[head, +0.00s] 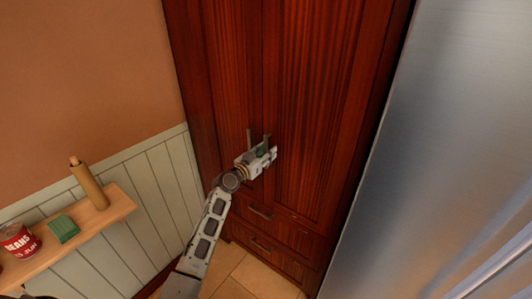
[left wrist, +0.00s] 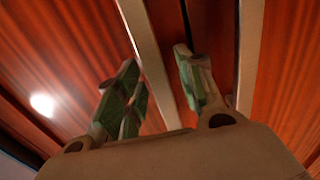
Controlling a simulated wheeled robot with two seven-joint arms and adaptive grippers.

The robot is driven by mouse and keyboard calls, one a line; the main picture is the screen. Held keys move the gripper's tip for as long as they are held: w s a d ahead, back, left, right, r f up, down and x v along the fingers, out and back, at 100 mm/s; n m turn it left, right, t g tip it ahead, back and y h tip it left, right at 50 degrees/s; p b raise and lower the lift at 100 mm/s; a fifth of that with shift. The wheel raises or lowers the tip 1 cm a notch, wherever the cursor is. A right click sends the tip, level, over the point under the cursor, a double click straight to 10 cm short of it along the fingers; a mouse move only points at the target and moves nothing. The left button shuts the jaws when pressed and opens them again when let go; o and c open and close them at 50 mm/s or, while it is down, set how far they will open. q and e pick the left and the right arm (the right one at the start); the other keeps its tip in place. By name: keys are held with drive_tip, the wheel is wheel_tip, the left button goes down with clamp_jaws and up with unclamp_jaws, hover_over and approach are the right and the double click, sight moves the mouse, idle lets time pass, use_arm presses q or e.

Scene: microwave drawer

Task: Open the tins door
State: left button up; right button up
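A tall red-brown wooden cabinet (head: 305,90) has two upright doors, with a seam between them. Two vertical bar handles, a left one (head: 250,138) and a right one (head: 267,139), stand side by side near the seam. My left gripper (head: 266,155) is at their lower ends and hides part of them. In the left wrist view its green-padded fingers (left wrist: 158,75) are apart. One handle bar (left wrist: 147,50) runs between the fingers; the other bar (left wrist: 250,45) is outside, to the right. I cannot tell whether a finger touches a bar. Both doors look shut. No tins show inside.
Two drawers with handles (head: 260,212) are below the doors. A steel fridge (head: 450,150) stands close on the right. A wooden shelf (head: 110,211) at left holds a beans can (head: 18,241), a green block (head: 63,229) and a brown roller-shaped thing (head: 88,184).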

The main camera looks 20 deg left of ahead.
use_arm(q)
drive_tip(key=shift+c, duration=0.4)
clamp_jaws()
drive_tip(key=shift+s, duration=0.1)
